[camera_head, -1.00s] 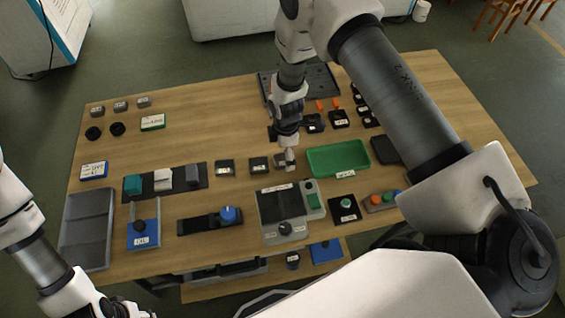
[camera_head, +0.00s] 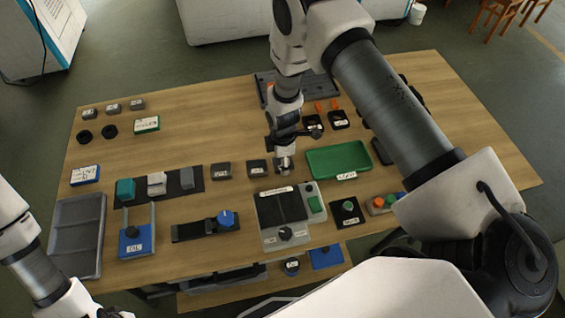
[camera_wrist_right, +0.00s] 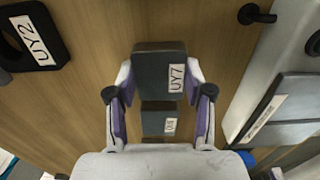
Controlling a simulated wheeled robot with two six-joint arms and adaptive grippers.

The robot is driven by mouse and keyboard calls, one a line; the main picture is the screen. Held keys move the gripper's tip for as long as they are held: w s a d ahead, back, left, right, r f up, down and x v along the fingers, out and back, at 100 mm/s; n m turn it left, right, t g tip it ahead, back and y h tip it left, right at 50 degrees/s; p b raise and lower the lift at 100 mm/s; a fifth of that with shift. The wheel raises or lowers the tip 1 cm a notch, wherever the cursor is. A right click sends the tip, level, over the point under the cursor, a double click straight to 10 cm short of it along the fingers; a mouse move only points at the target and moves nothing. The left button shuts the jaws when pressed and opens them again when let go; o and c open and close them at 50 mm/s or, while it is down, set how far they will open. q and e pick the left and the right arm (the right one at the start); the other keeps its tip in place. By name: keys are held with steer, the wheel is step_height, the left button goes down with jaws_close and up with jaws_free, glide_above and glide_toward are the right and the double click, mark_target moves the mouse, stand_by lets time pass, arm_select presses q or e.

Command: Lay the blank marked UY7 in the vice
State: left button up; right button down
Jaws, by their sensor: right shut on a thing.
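My right gripper (camera_head: 284,168) is over the middle of the table, just behind the grey device. In the right wrist view it is shut on a dark grey block labelled UY7 (camera_wrist_right: 152,72), one finger on each side. The block looks nearer to the camera than a second labelled block (camera_wrist_right: 160,122) below it, so it appears off the table. I cannot tell for sure which fixture is the vice; a black bar with a blue knob (camera_head: 203,228) and a blue two-armed fixture (camera_head: 136,240) stand front left. My left gripper is out of view; only its arm shows.
Two dark blocks (camera_head: 221,171) (camera_head: 257,168) stand left of the gripper. The grey device (camera_head: 270,240) is in front and a green tray (camera_head: 338,160) to the right. A strip with coloured blocks (camera_head: 140,196) and a grey tray (camera_head: 78,255) lie left.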

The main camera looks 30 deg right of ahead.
steer(key=shift+f, duration=0.3)
steer(key=shift+r, duration=0.1)
steer(key=shift+r, duration=0.15)
steer(key=shift+w+d+r+p, duration=0.1)
steer(key=shift+w+r+p, duration=0.3)
steer(key=shift+r+p, duration=0.45)
steer(key=shift+s+r+p, duration=0.2)
steer(key=shift+r+p, duration=0.5)
steer(key=shift+r, duration=0.3)
steer(key=shift+w+r+p, duration=0.15)
steer(key=shift+r+p, duration=0.45)
steer(key=shift+r, duration=0.2)
steer(key=shift+r+p, duration=0.4)
steer(key=shift+r, duration=0.2)
